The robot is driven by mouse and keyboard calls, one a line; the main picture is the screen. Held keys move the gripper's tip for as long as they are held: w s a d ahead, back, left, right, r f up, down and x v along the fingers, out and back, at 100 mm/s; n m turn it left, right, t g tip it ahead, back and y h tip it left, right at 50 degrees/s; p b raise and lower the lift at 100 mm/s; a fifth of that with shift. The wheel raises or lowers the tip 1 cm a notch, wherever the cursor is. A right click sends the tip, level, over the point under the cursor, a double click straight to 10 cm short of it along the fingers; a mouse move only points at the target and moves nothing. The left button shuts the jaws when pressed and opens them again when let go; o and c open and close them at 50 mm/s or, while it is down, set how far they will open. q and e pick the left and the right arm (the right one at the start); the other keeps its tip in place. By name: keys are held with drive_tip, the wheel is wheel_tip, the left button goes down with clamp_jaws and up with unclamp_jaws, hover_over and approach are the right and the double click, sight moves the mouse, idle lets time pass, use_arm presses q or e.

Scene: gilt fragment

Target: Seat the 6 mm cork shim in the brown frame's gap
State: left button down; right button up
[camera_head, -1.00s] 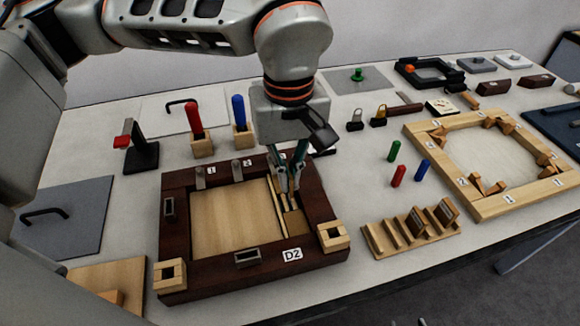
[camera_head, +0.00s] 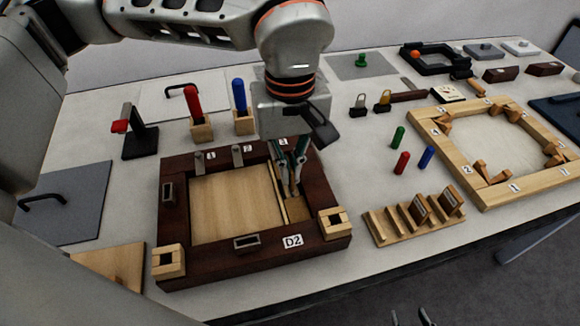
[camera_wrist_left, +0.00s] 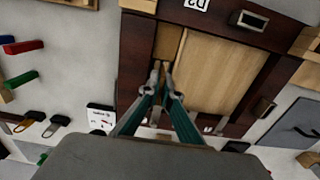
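The brown frame (camera_head: 255,262), marked D2, lies on the table around a light wood panel (camera_head: 232,205). The gap (camera_head: 299,211) is the narrow tan-floored slot between the panel and the frame's right side in the head view. My left gripper (camera_head: 293,178) points down over this gap. Its fingertips (camera_wrist_left: 164,90) are close together on a thin tan piece, apparently the cork shim (camera_wrist_left: 160,68). The shim's lower end is at or in the gap; its depth and any contact with the walls cannot be told. Two small tips at the head view's bottom edge may be my right gripper.
Light wood blocks sit on the frame's near corners (camera_head: 168,263) (camera_head: 335,223). A slotted wooden rack (camera_head: 412,228) stands to the right, with coloured pegs (camera_head: 402,162) behind it. A second, pale frame (camera_head: 500,190) lies further right. Bare table separates these from the brown frame.

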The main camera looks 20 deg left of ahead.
drive_tip(key=shift+w+r, duration=0.15)
drive_tip(key=shift+r, duration=0.1)
idle(0.4)
drive_tip(key=shift+w+r, duration=0.15)
drive_tip(key=shift+w, duration=0.05)
drive_tip(key=shift+r, duration=0.1)
idle(0.4)
use_arm(q)
drive_tip(key=shift+f, duration=0.15)
use_arm(e)
drive_tip(key=shift+s+f, duration=0.2)
drive_tip(key=shift+f, duration=0.1)
use_arm(q)
drive_tip(key=shift+f+b, duration=0.35)
drive_tip(key=shift+f, duration=0.7)
use_arm(e)
drive_tip(key=shift+s+f, duration=0.3)
drive_tip(key=shift+f, duration=0.35)
use_arm(q)
drive_tip(key=shift+r, duration=0.15)
use_arm(e)
drive_tip(key=shift+w+r, duration=0.15)
use_arm(q)
drive_tip(key=shift+r+p, duration=0.55)
drive_tip(key=shift+r, duration=0.25)
use_arm(e)
drive_tip(key=shift+w+r, duration=0.3)
drive_tip(key=shift+r, duration=0.5)
drive_tip(key=shift+r, duration=0.2)
